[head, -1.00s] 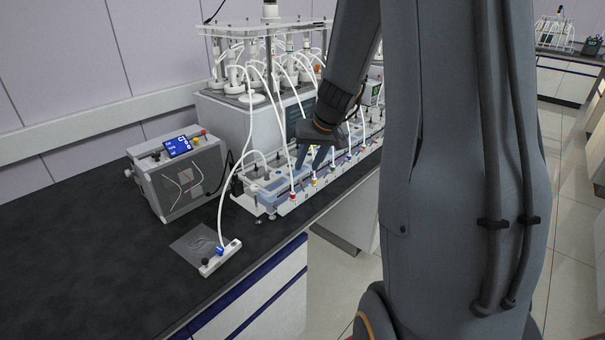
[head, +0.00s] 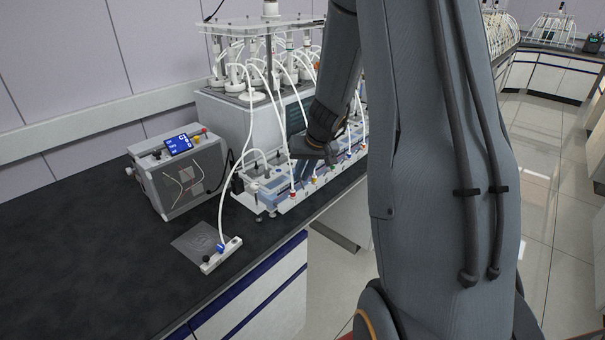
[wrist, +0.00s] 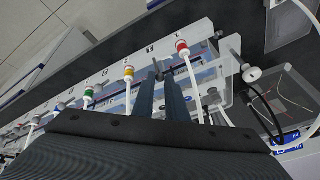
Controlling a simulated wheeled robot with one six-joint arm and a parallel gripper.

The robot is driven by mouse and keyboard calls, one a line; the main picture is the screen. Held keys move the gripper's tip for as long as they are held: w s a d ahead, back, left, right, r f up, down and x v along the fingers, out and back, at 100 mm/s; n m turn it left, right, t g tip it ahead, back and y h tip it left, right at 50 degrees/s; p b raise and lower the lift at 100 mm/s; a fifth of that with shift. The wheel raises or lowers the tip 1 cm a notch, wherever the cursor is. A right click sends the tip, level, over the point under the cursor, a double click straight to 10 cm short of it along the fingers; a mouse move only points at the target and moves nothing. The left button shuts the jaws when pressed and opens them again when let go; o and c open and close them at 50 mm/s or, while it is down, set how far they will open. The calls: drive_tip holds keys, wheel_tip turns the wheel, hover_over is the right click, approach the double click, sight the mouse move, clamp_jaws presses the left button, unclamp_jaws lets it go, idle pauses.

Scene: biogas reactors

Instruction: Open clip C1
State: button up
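A white rail (head: 272,207) runs along the front of the reactor unit and holds a row of clips with coloured caps. The marks on the rail are too small to read, so I cannot tell which clip is C1. My gripper (wrist: 160,72) reaches over the rail between the red and yellow caps. Its two dark fingers are apart with a gap between them. A small grey part shows near the tips; I cannot tell whether they touch it.
A grey box with a blue display (head: 178,170) stands left of the rail. A small white block with a blue knob (head: 221,255) lies near the bench front by a grey plate (head: 195,237). White tubes arch behind my gripper. The bench's left part is clear.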

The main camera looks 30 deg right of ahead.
clamp_jaws()
